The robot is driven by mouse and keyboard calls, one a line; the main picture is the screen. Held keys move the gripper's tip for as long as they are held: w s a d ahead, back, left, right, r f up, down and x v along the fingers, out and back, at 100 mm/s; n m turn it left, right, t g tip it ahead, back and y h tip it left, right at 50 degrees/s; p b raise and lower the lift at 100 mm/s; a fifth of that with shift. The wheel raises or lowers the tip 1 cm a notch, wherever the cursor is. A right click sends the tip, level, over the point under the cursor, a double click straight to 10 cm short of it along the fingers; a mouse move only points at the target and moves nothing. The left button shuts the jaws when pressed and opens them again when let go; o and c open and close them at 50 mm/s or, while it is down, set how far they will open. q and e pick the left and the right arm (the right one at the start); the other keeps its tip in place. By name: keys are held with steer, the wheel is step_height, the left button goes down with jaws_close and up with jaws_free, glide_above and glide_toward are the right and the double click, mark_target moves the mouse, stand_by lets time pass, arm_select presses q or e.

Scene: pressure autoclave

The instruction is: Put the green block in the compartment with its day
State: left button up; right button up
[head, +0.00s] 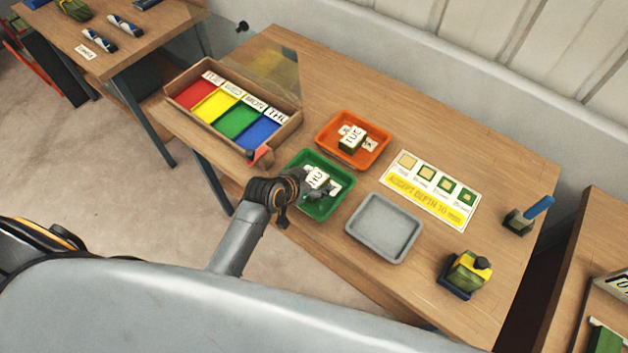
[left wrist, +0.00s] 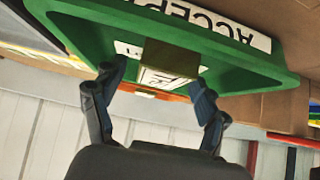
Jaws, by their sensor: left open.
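The green block (head: 317,178) lies in the green tray (head: 342,193), its white top label partly hidden but seeming to read THU. My left gripper (head: 306,187) is at the tray's left side, close to the block. In the left wrist view, the open fingers (left wrist: 157,84) stand on either side of the block (left wrist: 172,60), with no clear contact. The day box (head: 296,122) has red, yellow, green and blue compartments with labels TUE, WED, MON and THU; THU is by the blue compartment (head: 257,132). My right gripper is not in view.
An orange tray (head: 377,155) holds a block marked TUE (head: 352,138). An empty grey tray (head: 384,228), an instruction card (head: 432,190), a blue-handled tool (head: 538,208) and a yellow-green object (head: 467,270) are on the table. A clear panel (head: 276,66) stands behind the box.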

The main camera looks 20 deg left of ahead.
arm_select(q)
steer(key=shift+w+d+f, duration=0.15)
steer(key=shift+w+f, duration=0.2)
steer(key=shift+f, duration=0.1)
steer(key=shift+c, duration=0.2)
steer(key=c, duration=1.3)
steer(key=shift+r, duration=0.1)
